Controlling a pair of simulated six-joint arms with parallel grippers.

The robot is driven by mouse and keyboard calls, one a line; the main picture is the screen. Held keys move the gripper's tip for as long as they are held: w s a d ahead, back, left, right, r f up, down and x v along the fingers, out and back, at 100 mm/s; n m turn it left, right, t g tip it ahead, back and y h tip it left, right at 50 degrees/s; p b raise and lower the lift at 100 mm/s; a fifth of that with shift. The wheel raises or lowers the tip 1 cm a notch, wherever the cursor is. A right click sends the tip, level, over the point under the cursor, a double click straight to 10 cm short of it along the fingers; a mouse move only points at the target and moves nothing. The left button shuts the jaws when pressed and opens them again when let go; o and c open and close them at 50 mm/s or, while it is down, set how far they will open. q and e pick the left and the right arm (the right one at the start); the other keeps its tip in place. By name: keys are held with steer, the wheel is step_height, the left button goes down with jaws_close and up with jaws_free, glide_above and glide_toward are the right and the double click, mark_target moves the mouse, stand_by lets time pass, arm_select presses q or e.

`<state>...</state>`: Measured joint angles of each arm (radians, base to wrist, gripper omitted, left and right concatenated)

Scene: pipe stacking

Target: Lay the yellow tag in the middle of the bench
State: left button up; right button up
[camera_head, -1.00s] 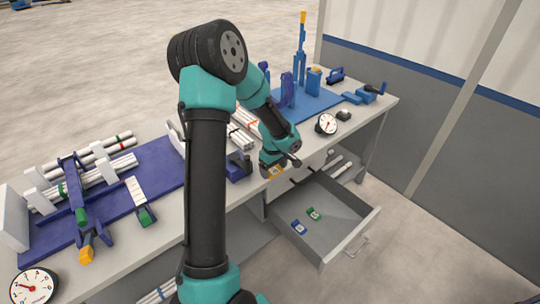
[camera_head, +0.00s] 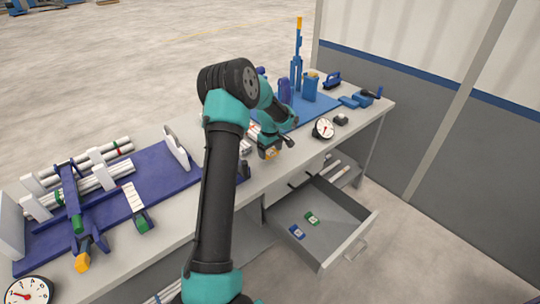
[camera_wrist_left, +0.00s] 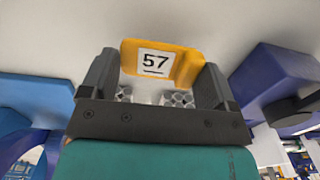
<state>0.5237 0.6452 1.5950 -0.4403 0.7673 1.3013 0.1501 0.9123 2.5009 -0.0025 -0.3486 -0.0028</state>
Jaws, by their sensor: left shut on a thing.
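The yellow tag (camera_head: 270,154), marked 57, is held in my left gripper (camera_head: 269,152), near the front edge of the bench (camera_head: 180,230). In the left wrist view the tag (camera_wrist_left: 185,66) sits between the two dark fingers of the gripper (camera_wrist_left: 155,80), with the pale bench top behind it. The gripper is shut on the tag. I cannot tell whether the tag touches the bench. My right gripper is not in view.
An open drawer (camera_head: 345,215) below holds a blue tag (camera_head: 297,231) and a green tag (camera_head: 312,218). A dial gauge (camera_head: 322,129) stands right of the gripper. A blue rack with white pipes (camera_head: 105,178) fills the left side.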

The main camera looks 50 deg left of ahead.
mark_target(270, 152)
arm_select(q)
steer(key=shift+w+a, duration=0.45)
steer(key=shift+a, duration=0.05)
steer(key=shift+f, duration=1.8)
steer(key=shift+f, duration=0.1)
steer(key=o, duration=0.8)
step_height(270, 152, up, 12)
steer(key=shift+r, duration=0.1)
